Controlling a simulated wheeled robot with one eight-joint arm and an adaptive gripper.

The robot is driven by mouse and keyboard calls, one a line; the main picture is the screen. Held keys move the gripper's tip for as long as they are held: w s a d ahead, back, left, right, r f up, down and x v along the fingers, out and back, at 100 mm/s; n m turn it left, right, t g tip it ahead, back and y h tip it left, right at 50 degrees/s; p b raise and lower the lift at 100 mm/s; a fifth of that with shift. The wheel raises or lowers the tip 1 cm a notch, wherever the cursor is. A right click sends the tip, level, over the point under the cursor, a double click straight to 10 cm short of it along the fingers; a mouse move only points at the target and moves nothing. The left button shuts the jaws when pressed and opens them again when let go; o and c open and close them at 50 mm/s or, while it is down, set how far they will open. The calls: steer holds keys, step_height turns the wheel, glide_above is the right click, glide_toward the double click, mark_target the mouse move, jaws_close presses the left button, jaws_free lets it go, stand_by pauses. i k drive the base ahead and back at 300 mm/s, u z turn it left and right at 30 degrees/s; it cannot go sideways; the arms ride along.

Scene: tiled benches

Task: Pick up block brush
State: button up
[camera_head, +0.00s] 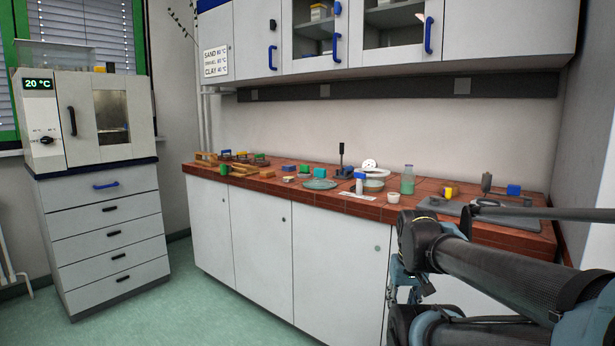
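Several small wooden and coloured items (238,156) lie at the left end of the tiled bench (352,208). Some are brown and block-like, but they are too small to tell which one is a block brush. My arm comes in from the right edge, in front of the bench's right half. A blue-grey part at its near end, which may be my gripper (397,280), hangs before the white cabinet doors, below the bench top. Its fingers cannot be made out clearly, and I see nothing held in it. It is well to the right of the wooden items.
A green-tinted bottle (407,181), a white cup (393,197) and a shallow dish (319,184) stand mid-bench. Wall cabinets hang above. An oven (85,118) stands on drawers at left. The green floor (195,290) in front is clear.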

mark_target(305, 169)
steer(key=z, duration=1.05)
steer(key=k, duration=1)
steer(key=u, duration=1.05)
steer(key=i, duration=1.95)
